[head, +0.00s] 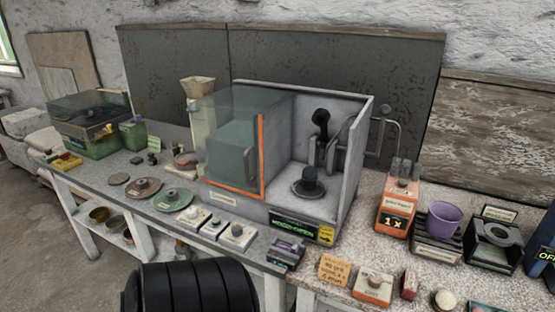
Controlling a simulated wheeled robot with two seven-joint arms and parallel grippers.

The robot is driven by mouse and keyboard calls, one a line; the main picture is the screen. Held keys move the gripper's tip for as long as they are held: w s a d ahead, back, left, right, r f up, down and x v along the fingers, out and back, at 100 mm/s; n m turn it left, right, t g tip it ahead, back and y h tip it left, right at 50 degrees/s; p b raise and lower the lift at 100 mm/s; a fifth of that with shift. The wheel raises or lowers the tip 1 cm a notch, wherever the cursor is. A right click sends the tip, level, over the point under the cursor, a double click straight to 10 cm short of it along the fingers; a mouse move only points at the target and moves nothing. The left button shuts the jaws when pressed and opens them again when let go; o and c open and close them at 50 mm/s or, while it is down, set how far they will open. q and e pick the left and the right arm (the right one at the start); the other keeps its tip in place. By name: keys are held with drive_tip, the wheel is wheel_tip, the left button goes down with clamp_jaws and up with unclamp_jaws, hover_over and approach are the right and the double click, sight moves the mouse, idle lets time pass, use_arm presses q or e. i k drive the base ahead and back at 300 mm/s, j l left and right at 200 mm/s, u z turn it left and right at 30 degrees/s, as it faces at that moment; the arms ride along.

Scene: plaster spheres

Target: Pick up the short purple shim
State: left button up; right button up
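No piece in the head view is clearly the short purple shim. A small dark block with a purplish tint (287,251) sits at the bench's front edge, below the glass-sided cabinet. A purple cup-shaped piece (445,219) stands upright on a dark stacked block at the right. I cannot tell whether either is the shim.
The cabinet (356,149) has an orange-edged glass panel and a dark knobbed piece (308,184) inside. An orange box (397,209) stands right of it. Several small blocks and discs crowd the bench (112,165).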

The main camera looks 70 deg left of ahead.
sight(294, 249)
drive_tip(key=u, duration=1.95)
